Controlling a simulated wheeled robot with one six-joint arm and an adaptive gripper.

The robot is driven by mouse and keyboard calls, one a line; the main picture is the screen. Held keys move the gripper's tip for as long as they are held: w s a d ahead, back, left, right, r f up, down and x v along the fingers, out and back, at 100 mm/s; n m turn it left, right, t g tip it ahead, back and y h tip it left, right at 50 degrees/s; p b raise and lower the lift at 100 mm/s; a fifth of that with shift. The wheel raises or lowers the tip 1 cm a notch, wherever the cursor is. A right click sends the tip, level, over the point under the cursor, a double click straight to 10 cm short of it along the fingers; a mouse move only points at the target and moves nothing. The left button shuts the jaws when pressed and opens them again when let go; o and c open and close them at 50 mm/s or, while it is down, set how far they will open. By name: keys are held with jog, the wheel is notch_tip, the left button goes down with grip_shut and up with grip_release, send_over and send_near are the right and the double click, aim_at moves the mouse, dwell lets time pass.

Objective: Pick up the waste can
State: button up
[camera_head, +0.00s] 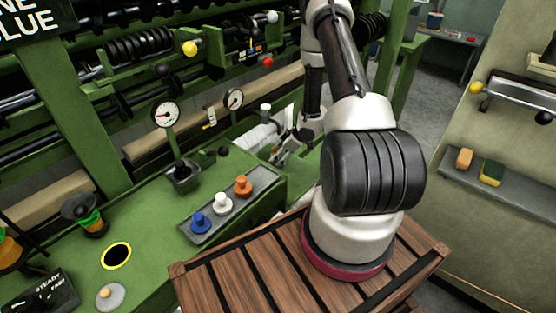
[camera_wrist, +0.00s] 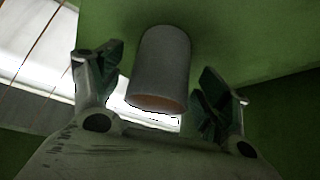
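My gripper (camera_wrist: 160,78) is open, with one finger to the left of the can and one to the right. Gaps show between both fingers and the can. In the head view my gripper (camera_head: 283,152) is low behind the green bench, partly hidden by my arm. Pale shapes lie beside it there, and I cannot tell whether one is the can.
The green bench (camera_head: 140,235) carries a tray (camera_head: 232,207) with blue, white and orange pegs. A slatted wooden crate (camera_head: 235,278) stands in front. Green machine frames rise behind. A wall shelf (camera_head: 500,190) at right holds a sponge (camera_head: 491,172). Grey floor is open at the back right.

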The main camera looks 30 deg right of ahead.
jog(key=shift+r, duration=0.1)
jog(key=c, duration=1.3)
